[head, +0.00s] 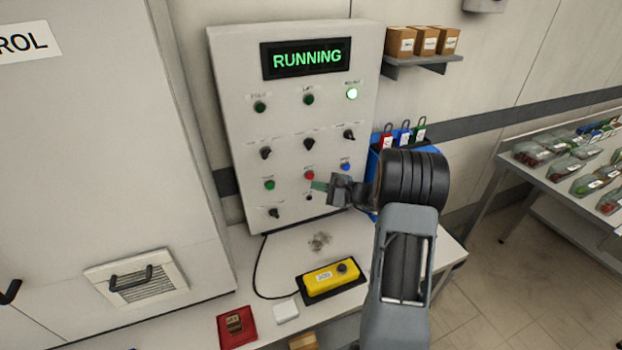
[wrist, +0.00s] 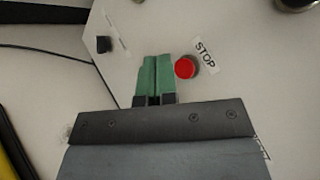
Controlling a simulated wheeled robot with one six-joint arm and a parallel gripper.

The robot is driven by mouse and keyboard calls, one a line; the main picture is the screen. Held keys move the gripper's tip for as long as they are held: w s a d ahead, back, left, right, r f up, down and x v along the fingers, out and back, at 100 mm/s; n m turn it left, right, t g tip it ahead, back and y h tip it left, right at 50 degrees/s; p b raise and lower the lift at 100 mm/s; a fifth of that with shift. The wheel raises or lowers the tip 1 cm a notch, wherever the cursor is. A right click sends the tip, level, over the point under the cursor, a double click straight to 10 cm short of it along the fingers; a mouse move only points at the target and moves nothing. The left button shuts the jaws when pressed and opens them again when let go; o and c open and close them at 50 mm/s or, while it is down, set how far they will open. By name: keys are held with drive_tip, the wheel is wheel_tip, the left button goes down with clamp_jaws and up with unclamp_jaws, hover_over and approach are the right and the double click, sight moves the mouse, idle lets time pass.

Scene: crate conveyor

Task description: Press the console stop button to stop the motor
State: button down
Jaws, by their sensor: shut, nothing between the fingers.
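The console (head: 240,150) is a pale panel on the wall, and its display (head: 306,58) reads RUNNING in green. The red stop button (head: 309,175) sits in the lower middle of the panel. In the wrist view the red button (wrist: 186,68) has a STOP label (wrist: 205,54) beside it. My gripper (head: 318,186) is shut and empty, its green fingertips close to the panel just below and right of the button. In the wrist view the fingertips (wrist: 157,60) lie just left of the button. I cannot tell whether they touch the panel.
A green button (head: 269,185), a blue button (head: 345,167) and several black knobs surround the stop button. A yellow control box (head: 331,278) with a cable lies on the bench (head: 265,320) below. Padlocks (head: 403,135) hang at the right of the console.

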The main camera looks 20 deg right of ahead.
drive_tip(key=shift+w, duration=0.6)
drive_tip(key=shift+w, duration=0.1)
idle(1.7)
drive_tip(key=shift+w+b, duration=0.35)
drive_tip(key=shift+b, duration=0.1)
drive_tip(key=shift+w, duration=0.4)
idle(0.7)
drive_tip(key=shift+s, duration=0.2)
drive_tip(key=shift+s+b, duration=0.45)
drive_tip(key=shift+s, duration=0.2)
drive_tip(key=shift+s+b, duration=0.35)
drive_tip(key=shift+s, duration=2.15)
